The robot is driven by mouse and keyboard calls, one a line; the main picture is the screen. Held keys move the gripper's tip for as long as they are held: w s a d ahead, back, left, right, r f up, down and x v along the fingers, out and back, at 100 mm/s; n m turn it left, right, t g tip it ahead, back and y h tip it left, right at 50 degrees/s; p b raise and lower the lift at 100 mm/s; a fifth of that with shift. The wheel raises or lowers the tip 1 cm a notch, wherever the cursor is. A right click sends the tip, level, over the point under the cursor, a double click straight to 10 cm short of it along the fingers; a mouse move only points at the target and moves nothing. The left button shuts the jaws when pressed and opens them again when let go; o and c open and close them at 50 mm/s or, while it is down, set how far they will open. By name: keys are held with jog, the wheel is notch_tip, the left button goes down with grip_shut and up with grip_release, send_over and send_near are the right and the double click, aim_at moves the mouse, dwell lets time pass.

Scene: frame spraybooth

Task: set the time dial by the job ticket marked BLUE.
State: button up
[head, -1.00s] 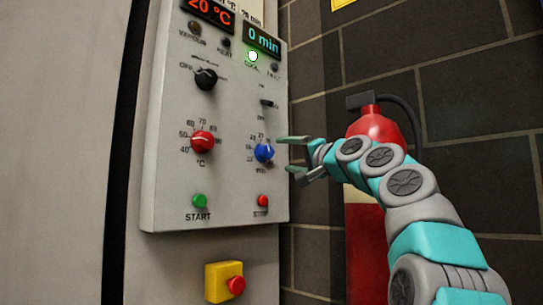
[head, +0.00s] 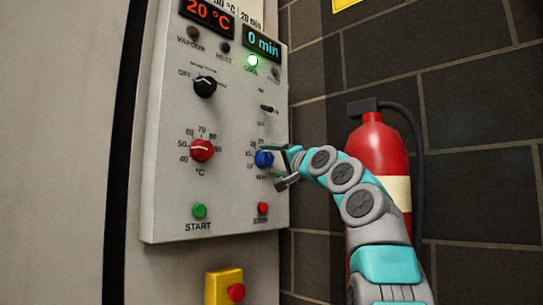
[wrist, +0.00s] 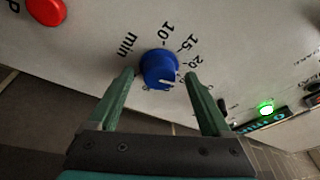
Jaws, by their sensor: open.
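The time dial is the blue knob (head: 264,158) on the right side of the grey control panel (head: 170,150). In the wrist view the blue knob (wrist: 158,66) sits between my finger ends, with marks 10, 15 and 20 beside it; a white mark shows on its lower edge. My gripper (head: 270,167) is open, its fingers on either side of the knob; contact cannot be told. The time display (head: 263,45) reads 0 min. A label (head: 245,13) above it is cut off by the top edge; "20 min" shows. No ticket marked BLUE is identifiable.
The red temperature dial (head: 202,150), black selector (head: 205,87), green START button (head: 199,210) and red button (head: 263,208) are near on the panel. A yellow box with a red button (head: 236,292) is below. A fire extinguisher (head: 378,140) stands right, behind my arm.

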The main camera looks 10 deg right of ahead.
jog(key=shift+w, duration=0.1)
jog(key=shift+c, duration=0.4)
grip_shut()
jog(key=shift+f, duration=0.1)
jog(key=shift+w+n+y, duration=0.15)
jog(key=shift+n+y, duration=0.45)
jog(key=shift+n, duration=0.7)
jog(key=shift+d+n+y+p, duration=0.15)
jog(key=shift+n+y+p, duration=0.25)
jog(key=shift+n+p, duration=0.85)
jog(key=shift+n, duration=0.45)
